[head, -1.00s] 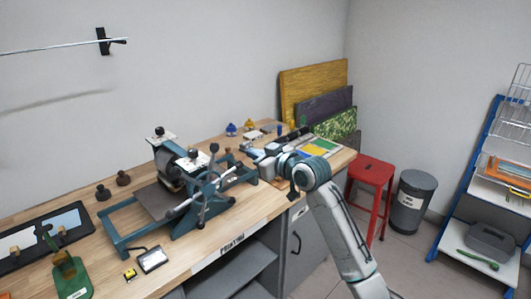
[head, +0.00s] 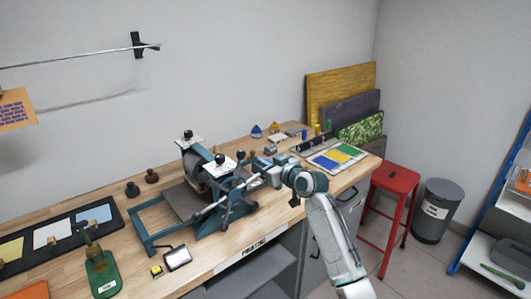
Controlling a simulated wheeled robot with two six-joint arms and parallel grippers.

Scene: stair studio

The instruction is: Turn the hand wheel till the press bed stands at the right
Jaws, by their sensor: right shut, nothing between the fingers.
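The blue-green press stands on the wooden bench. Its grey press bed (head: 186,202) sits on the left part of the frame, left of the roller. The hand wheel (head: 228,194) is on the press's near side, with spokes tipped by dark knobs. My right gripper (head: 264,171) is shut and empty, just right of the wheel's spokes. I cannot tell whether it touches a spoke. My left gripper is not in view.
A green tool (head: 102,272) and a small framed plate (head: 177,258) lie at the front left. Right of the press lies a sheet with coloured blocks (head: 335,154). A red stool (head: 393,181) and grey bin (head: 437,212) stand beyond the bench's right end.

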